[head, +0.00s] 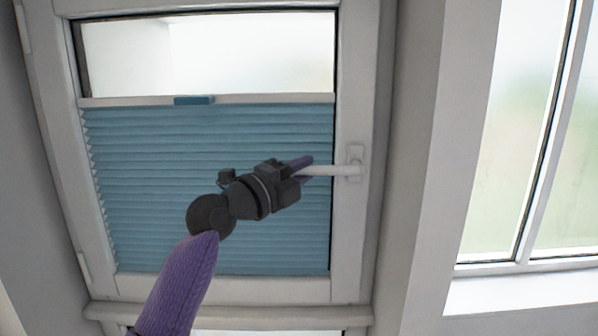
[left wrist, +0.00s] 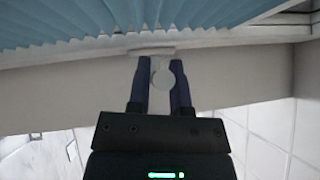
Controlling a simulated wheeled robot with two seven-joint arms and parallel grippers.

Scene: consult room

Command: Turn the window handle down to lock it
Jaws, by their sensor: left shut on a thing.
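The white window handle (head: 330,170) sits on the right side of the window frame. Its lever points left, roughly level, from a base plate (head: 355,165) on the frame. My left gripper (head: 303,166) is shut on the free end of the lever, in front of the blue blind. In the left wrist view the handle's round end (left wrist: 163,78) shows between the two dark fingers (left wrist: 161,88). The fingers partly hide the lever's end in the head view. My right gripper is not in view.
A blue pleated blind (head: 200,190) covers most of the window pane, with a small blue tab (head: 194,100) on its top rail. A wall post (head: 425,150) stands right of the window, and another window (head: 520,150) with a sill lies beyond it.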

